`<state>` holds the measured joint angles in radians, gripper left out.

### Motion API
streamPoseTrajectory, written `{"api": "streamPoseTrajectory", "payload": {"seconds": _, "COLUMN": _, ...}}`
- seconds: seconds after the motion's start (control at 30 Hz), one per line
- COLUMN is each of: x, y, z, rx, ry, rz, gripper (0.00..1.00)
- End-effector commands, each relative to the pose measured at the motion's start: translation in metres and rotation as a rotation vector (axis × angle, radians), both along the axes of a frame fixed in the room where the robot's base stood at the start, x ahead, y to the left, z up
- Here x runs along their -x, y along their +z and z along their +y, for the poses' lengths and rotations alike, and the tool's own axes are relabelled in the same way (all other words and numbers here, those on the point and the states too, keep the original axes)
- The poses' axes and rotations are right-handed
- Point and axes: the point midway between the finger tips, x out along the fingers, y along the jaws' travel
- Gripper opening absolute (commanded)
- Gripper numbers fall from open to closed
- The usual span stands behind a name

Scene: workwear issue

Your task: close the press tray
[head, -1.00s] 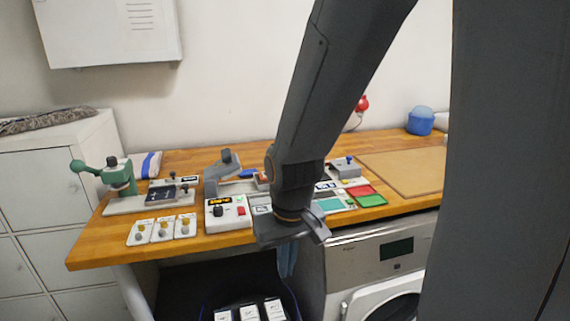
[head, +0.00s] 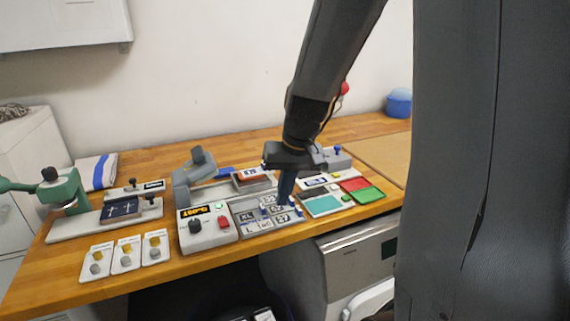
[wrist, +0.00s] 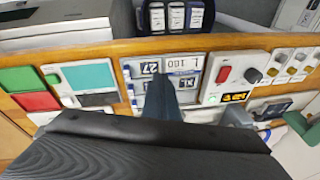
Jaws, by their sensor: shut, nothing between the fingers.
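A grey press (head: 193,172) stands mid-bench behind a white control box (head: 205,228) with a black knob, red button and lit yellow display. Right of the box is a grey tray of label tiles (head: 248,219), marked XL, L and 27; it also shows in the wrist view (wrist: 182,70). A shallow grey tray (head: 254,187) with an orange and white piece lies behind it. I cannot tell which is the press tray, or how far out it is. My gripper (head: 286,200) is shut and empty, pointing down at the tiles' right side; contact is unclear. Its fingers (wrist: 160,95) hide some tiles.
A green lever press (head: 62,190) stands left, with cards (head: 125,254) in front. Teal, red and green pads (head: 365,194) lie right. A blue round object (head: 399,103) stands at the back right. Bare wood runs along the back.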

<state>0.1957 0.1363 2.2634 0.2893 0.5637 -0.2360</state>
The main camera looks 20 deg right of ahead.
Motion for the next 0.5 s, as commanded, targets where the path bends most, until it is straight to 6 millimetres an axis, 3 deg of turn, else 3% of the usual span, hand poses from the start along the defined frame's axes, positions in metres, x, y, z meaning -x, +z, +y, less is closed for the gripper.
{"api": "streamPoseTrajectory", "payload": {"seconds": 0.03, "x": -0.034, "y": 0.0, "z": -0.025, "rx": -0.035, "ry": -0.05, "rz": -0.035, "gripper": 0.0}}
{"api": "streamPoseTrajectory", "payload": {"seconds": 0.2, "x": -0.115, "y": 0.03, "z": -0.096, "rx": -0.14, "ry": -0.14, "rz": -0.173, "gripper": 0.0}}
{"api": "streamPoseTrajectory", "payload": {"seconds": 0.33, "x": -0.148, "y": 0.05, "z": -0.135, "rx": -0.184, "ry": -0.168, "rz": -0.255, "gripper": 0.0}}
{"api": "streamPoseTrajectory", "payload": {"seconds": 0.5, "x": -0.164, "y": 0.059, "z": -0.151, "rx": -0.203, "ry": -0.177, "rz": -0.296, "gripper": 0.0}}
